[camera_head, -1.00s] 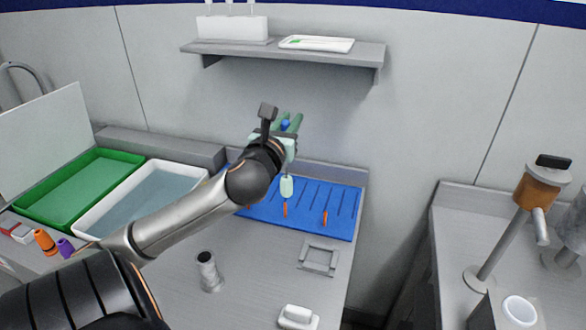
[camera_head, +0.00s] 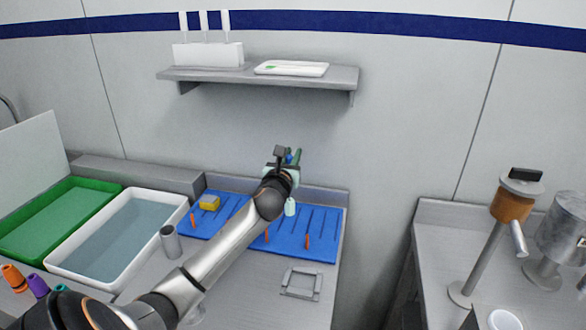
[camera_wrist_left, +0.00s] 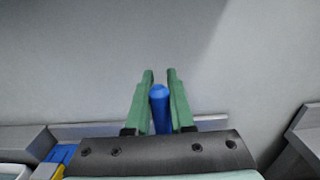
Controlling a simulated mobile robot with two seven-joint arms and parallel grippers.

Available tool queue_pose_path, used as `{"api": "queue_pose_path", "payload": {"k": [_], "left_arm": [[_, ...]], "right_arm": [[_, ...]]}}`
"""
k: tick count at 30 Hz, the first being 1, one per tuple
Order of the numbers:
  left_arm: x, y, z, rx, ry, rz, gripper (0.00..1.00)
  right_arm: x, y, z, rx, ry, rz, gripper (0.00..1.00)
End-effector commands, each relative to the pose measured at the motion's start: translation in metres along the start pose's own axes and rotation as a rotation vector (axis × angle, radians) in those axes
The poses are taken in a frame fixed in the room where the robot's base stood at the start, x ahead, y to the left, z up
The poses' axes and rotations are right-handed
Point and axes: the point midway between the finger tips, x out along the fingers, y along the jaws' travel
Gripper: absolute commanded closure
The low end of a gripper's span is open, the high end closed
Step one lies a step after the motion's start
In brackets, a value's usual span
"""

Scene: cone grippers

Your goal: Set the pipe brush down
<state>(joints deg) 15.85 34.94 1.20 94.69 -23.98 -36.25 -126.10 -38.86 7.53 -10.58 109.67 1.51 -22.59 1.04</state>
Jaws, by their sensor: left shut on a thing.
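My left gripper (camera_head: 293,157) is raised in front of the wall, above the back of the blue mat (camera_head: 325,222). Its green fingers are shut on the blue pipe brush (camera_head: 289,157). In the left wrist view the blue rounded end of the brush (camera_wrist_left: 159,105) shows between the two fingers (camera_wrist_left: 161,88). The rest of the brush is hidden by the gripper and wrist. A pale green piece (camera_head: 290,207) hangs below the wrist; I cannot tell whether it belongs to the brush. My right gripper is not in view.
The mat holds a yellow block (camera_head: 210,203) and orange pegs (camera_head: 307,242); its right part is mostly clear. A white water basin (camera_head: 64,274) and green tray (camera_head: 45,230) stand left. A grey frame (camera_head: 301,284) lies in front. A shelf (camera_head: 340,77) overhangs the back.

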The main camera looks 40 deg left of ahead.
Motion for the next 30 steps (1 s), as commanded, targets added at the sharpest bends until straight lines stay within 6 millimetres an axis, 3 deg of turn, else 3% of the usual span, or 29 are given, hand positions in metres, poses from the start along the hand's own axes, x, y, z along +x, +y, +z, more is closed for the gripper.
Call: {"api": "queue_pose_path", "payload": {"k": [9,23,24,30], "left_arm": [[0.006,-0.002,-0.035,-0.002,0.004,0.000,1.00],[0.006,-0.001,-0.042,0.001,0.001,-0.001,1.00],[0.006,-0.001,-0.041,0.001,0.001,-0.001,0.74],[0.006,-0.001,-0.041,0.001,0.001,-0.001,0.52]], "right_arm": [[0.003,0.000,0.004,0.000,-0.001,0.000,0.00],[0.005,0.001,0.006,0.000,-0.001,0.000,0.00],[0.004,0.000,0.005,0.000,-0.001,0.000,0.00],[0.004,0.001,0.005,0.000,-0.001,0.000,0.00]]}}
